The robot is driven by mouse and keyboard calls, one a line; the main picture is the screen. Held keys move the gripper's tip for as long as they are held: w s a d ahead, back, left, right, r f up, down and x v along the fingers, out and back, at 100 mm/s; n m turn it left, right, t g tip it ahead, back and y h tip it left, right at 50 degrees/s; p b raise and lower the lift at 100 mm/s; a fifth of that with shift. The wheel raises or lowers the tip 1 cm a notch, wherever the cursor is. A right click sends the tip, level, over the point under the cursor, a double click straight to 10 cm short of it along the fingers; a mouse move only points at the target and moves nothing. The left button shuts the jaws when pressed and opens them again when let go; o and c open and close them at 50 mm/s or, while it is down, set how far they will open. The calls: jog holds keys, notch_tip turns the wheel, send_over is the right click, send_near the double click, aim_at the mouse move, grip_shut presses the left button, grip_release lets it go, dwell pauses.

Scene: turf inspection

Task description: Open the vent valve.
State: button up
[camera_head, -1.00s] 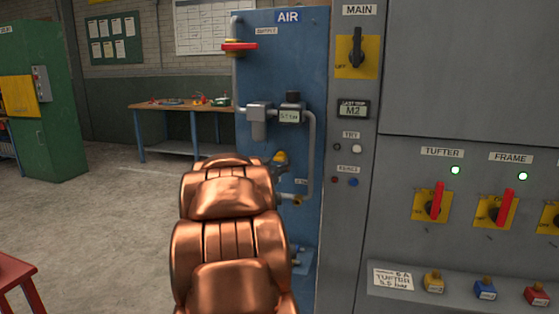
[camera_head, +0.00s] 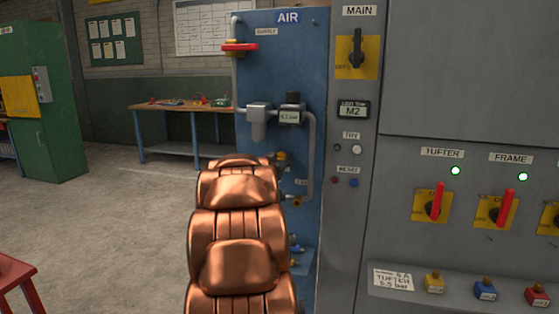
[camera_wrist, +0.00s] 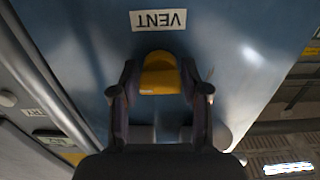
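The vent valve's yellow handle (camera_wrist: 159,76) shows in the wrist view just below an upside-down VENT label (camera_wrist: 158,20). My gripper (camera_wrist: 160,74) has one dark finger on each side of the handle. I cannot tell whether the fingers touch it. In the head view my copper-coloured arm hides my gripper and part of the fittings on the blue AIR panel (camera_head: 279,75). A small yellow part (camera_head: 282,156) shows beside the arm, and a small label and a brass fitting (camera_head: 298,201) sit lower right of it.
A pressure gauge (camera_head: 289,117) reads about 5.2 bar. A red supply handle (camera_head: 240,47) is higher up. The grey cabinet (camera_head: 455,75) with red switch levers stands to the right.

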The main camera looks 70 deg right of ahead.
jog(key=c, duration=0.7)
jog(key=shift+w, duration=0.1)
jog(key=m, duration=0.3)
jog(key=shift+f+m, duration=0.1)
jog(key=shift+m, duration=0.3)
jog(key=m+b, duration=0.1)
jog(key=m, duration=0.3)
jog(key=shift+m+b, duration=0.3)
jog(key=shift+b, duration=0.1)
jog(key=m+b, duration=0.3)
jog(key=m, duration=0.3)
jog(key=shift+f, duration=0.15)
jog(key=shift+m+b, duration=0.8)
jog(key=shift+m, duration=0.9)
